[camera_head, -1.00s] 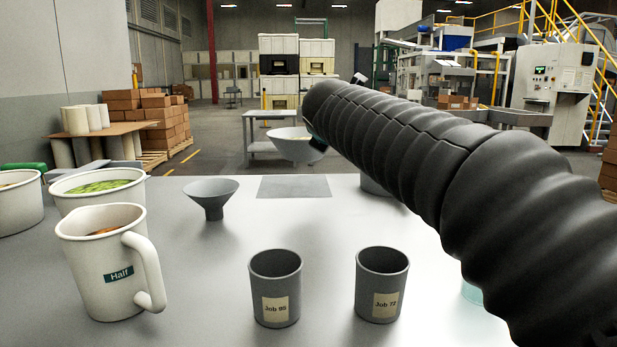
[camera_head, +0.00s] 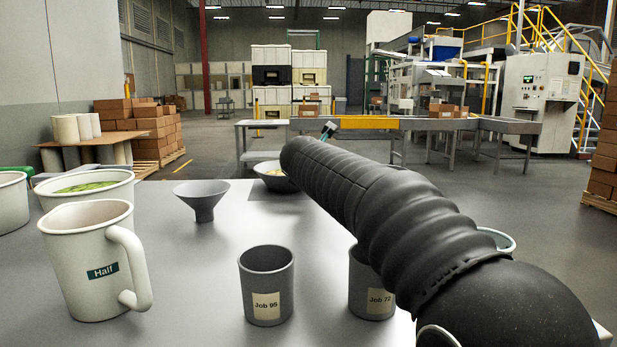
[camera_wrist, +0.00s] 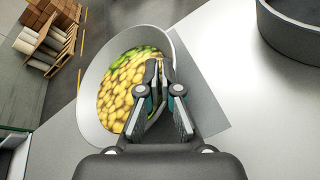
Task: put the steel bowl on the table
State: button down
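The steel bowl (camera_head: 277,183), pale inside, is at the table's far edge, over the grey mat (camera_head: 262,196). In the wrist view the bowl (camera_wrist: 92,112) holds yellow and green candies and overlaps the mat (camera_wrist: 212,108). My gripper (camera_wrist: 158,66) is at the bowl's near right side, its fingertips close together and seemingly pinching the rim. The exact contact is hard to see. In the head view my arm hides the fingers and part of the bowl. I cannot tell whether the bowl's base touches the table (camera_head: 195,255).
A grey funnel (camera_head: 203,197) stands left of the bowl. A white "Half" mug (camera_head: 85,265), two grey cups labelled Job 95 (camera_head: 266,280) and Job 72 (camera_head: 362,285), and a white container with green candies (camera_head: 85,197) stand nearer. The table between funnel and cups is clear.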

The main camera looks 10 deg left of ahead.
jog(key=shift+r, duration=0.1)
jog(key=c, duration=1.3)
grip_release()
jog(key=v, duration=1.2)
